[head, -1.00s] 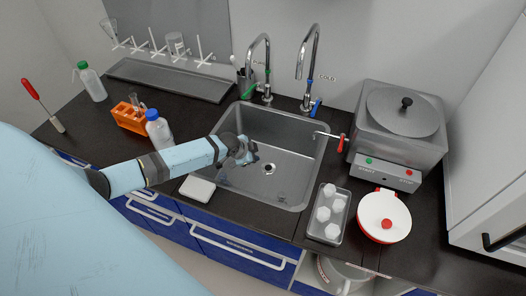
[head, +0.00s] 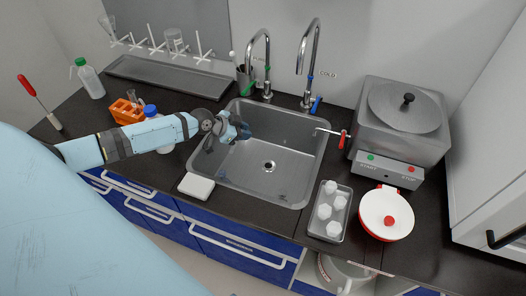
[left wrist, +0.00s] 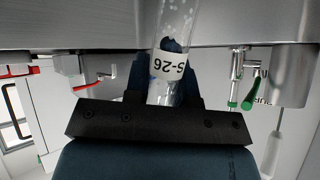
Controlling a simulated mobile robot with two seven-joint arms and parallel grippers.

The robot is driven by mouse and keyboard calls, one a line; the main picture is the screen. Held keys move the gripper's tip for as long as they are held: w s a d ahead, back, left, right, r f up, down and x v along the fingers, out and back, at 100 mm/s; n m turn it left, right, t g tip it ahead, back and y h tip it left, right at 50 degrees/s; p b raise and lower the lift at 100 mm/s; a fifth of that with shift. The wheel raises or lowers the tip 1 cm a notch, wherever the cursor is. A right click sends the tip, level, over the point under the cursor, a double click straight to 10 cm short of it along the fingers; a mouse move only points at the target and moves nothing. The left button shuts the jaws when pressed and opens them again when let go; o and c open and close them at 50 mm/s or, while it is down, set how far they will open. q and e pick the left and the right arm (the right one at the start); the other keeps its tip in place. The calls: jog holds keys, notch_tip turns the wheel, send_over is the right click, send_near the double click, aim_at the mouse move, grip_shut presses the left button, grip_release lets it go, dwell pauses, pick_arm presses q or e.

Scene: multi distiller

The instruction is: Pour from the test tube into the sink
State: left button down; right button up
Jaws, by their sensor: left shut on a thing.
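My left gripper (head: 238,128) is over the back left part of the steel sink (head: 285,170) in the head view. In the left wrist view the gripper (left wrist: 163,100) is shut on a clear test tube (left wrist: 178,25) with a white label reading S-26. The tube looks tilted, and pale specks or bubbles show inside its upper part in that picture. Its far end is cut off by the frame, so I cannot tell whether liquid is leaving it. In the head view the tube is too small to make out clearly. My right gripper is not in view.
Two taps (head: 310,60) stand behind the sink. An orange rack (head: 126,110) and a blue-capped bottle (head: 151,111) are left of it. A tray of white pieces (head: 345,222), a red-and-white round device (head: 385,214) and a steel bath (head: 400,140) are on the right.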

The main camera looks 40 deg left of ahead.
pick_arm(q)
jog(key=r+b, duration=0.1)
jog(key=a+r+h+b, duration=0.1)
jog(key=b, duration=0.1)
jog(key=r+b, duration=0.1)
jog(key=shift+s+a+n+t, duration=0.15)
jog(key=shift+s+n+t, duration=0.15)
jog(key=shift+t, duration=0.1)
jog(key=b, duration=0.3)
jog(key=r+t+h+b, duration=0.1)
jog(key=b, duration=0.2)
jog(key=shift+s+a, duration=0.15)
jog(key=shift+a, duration=0.2)
jog(key=shift+a+r+n+h+b, duration=0.15)
jog(key=shift+r+n+h+b, duration=0.2)
jog(key=shift+b, duration=0.55)
jog(key=shift+s+r, duration=0.1)
jog(key=shift+r, duration=0.05)
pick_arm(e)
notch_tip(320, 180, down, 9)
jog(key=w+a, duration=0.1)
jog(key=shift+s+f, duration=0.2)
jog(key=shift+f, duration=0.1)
